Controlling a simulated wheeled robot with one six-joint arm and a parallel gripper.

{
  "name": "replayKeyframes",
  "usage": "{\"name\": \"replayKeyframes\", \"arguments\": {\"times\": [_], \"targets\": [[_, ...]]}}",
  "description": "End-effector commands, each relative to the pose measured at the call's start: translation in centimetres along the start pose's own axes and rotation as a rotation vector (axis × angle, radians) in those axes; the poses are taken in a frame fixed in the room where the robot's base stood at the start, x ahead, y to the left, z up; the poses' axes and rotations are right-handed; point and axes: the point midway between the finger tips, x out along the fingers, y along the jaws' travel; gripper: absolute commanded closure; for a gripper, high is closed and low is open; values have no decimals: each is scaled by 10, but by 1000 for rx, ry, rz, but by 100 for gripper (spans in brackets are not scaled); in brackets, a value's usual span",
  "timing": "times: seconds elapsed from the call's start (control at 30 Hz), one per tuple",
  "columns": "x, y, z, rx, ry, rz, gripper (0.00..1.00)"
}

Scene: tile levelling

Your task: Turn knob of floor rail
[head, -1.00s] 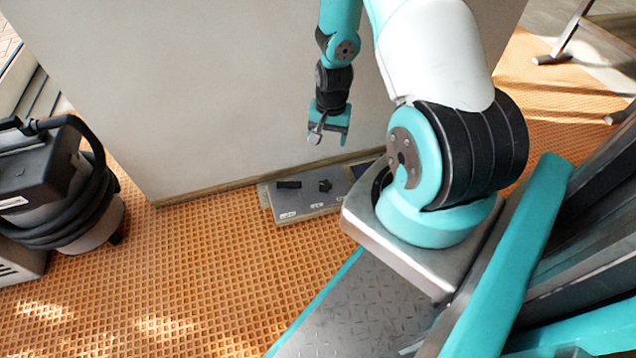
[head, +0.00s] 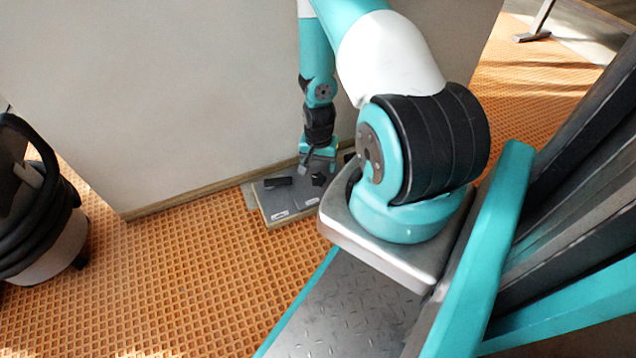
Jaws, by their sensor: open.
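The floor rail (head: 285,206) is a low grey panel on the floor at the foot of the pale wall. A small black knob (head: 318,180) stands up from its top, and a black bar-shaped part (head: 278,182) lies to the left of it. My gripper (head: 318,169) points down just above the rail, at the knob. It is open. The knob shows at the lower edge of the fingers; I cannot tell whether they touch it. The rail's right part is hidden behind my arm and its base.
The pale wall (head: 200,90) rises directly behind the rail. A vacuum cleaner (head: 45,235) with a black hose stands at the left edge. The orange grid floor (head: 190,275) in front of the rail is clear. A metal stand leg (head: 540,22) is at the top right.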

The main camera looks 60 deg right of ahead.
Motion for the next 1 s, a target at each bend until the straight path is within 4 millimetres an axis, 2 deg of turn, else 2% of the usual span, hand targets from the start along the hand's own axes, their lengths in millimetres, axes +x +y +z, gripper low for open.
{"name": "replayKeyframes", "arguments": {"times": [0.03,0.1,0.3,0.7,0.73,0.93,1.0], "targets": [[18,0,1,-1,-1,1,28],[32,0,1,-1,-1,1,28],[55,-1,1,-3,-1,1,28],[60,-1,1,-3,0,0,28],[60,-1,1,-3,0,0,30],[60,-1,1,-3,0,0,76],[60,-1,1,-3,0,0,78]]}}
